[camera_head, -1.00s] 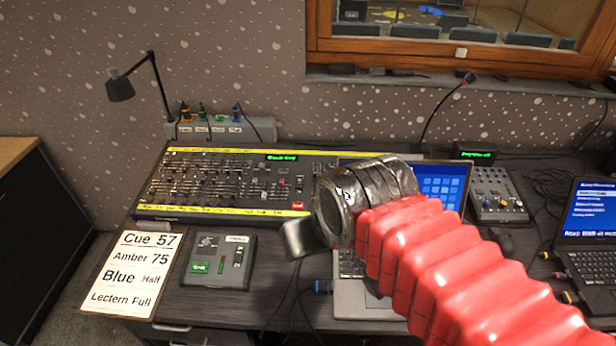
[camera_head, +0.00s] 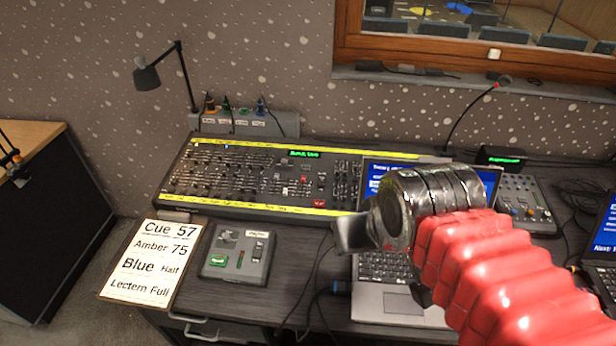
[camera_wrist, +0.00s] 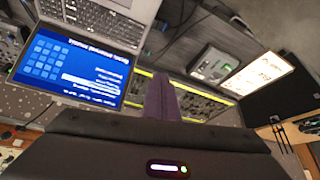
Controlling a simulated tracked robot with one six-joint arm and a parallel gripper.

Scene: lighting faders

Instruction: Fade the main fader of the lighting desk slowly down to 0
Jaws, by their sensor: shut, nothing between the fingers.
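The lighting desk (camera_head: 238,183) is a long black console with yellow strips along its edges, many small faders and a green display. It also shows partly behind my fingers in the wrist view (camera_wrist: 205,106). Red parts stand out at its right half; I cannot tell which control is the main fader. My gripper (camera_head: 350,235) is in front of and to the right of the desk, above the laptop, apart from the faders. In the wrist view its dark fingers (camera_wrist: 161,98) are together with nothing between them.
An open laptop (camera_head: 390,300) lies under my arm. A small grey control box (camera_head: 238,257) and a cue sheet (camera_head: 150,262) lie in front of the desk. A desk lamp (camera_head: 147,78) stands behind left; a small mixer (camera_head: 530,200) is at the right.

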